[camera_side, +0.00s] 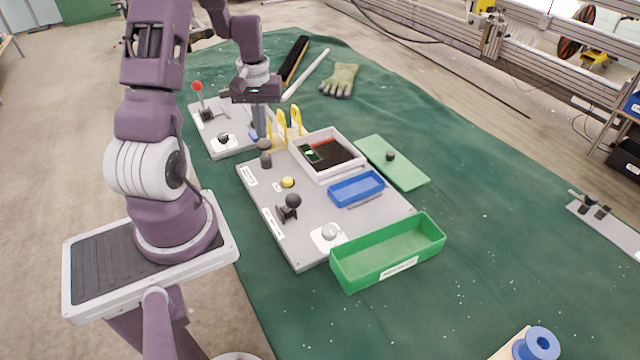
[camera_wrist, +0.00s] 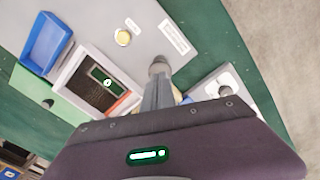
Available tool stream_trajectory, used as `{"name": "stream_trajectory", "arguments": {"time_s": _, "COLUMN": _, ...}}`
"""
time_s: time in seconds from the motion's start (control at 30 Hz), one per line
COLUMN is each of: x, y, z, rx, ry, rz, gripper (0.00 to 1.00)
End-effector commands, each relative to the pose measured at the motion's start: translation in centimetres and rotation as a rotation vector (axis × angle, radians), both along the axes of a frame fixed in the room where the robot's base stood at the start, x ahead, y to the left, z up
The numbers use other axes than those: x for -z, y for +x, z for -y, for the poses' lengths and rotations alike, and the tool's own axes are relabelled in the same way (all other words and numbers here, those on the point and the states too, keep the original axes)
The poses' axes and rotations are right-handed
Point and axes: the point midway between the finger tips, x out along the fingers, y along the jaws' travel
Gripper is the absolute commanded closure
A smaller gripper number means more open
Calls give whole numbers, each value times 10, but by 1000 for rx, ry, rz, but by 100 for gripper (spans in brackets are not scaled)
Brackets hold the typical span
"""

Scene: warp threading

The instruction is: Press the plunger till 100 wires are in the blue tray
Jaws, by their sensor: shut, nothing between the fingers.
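The blue tray (camera_side: 357,189) lies on the grey board and looks empty at this size; it also shows in the wrist view (camera_wrist: 45,42). A dark round knob on a short post, which looks like the plunger (camera_side: 265,158), stands near the board's back left; its dark top shows in the wrist view (camera_wrist: 159,67). My gripper (camera_side: 261,136) is shut and empty, pointing down right over the knob. In the wrist view my fingers (camera_wrist: 158,92) line up with it. I cannot tell whether they touch. No wires can be made out in the tray.
A pale box (camera_side: 325,150) with a small green display, unreadable here, sits behind the tray. Yellow guides (camera_side: 282,128) stand close to my gripper. A yellow button (camera_side: 288,182), a black lever (camera_side: 291,205) and a green bin (camera_side: 388,255) are nearer the front. A green lid (camera_side: 395,166) lies right.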

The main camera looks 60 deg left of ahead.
Motion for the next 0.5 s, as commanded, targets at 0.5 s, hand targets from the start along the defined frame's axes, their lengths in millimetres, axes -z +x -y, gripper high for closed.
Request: {"name": "stream_trajectory", "arguments": {"time_s": 0.5, "x": 13, "y": 0, "z": 0, "rx": 0, "ry": -1, "rz": -1, "gripper": 100}}
